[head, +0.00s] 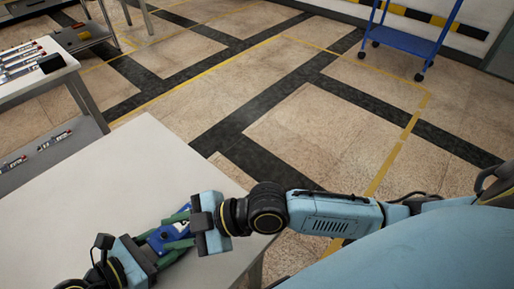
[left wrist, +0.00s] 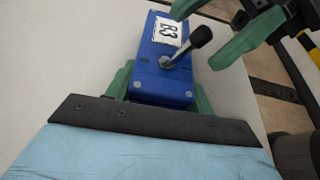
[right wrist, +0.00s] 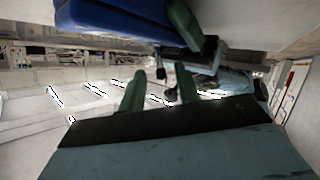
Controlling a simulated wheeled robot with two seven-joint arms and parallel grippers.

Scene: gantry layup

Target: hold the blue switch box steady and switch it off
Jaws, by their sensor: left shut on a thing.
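The blue switch box (left wrist: 158,75) lies on the white table, with a white label (left wrist: 168,31) that seems to read B3. Its lever with a black knob (left wrist: 200,37) leans toward the upper right in the left wrist view. My left gripper (head: 163,243) is shut on the box, with green fingers along its two sides. My right gripper (head: 184,228) is open, its two green fingers spread near the lever. In the left wrist view the knob appears close to these fingers; contact cannot be told. The box (right wrist: 118,18) also shows at the top of the right wrist view.
The white table (head: 110,180) is bare around the box. A blue cart (head: 408,40) stands far off at the upper right, on a floor with yellow lines.

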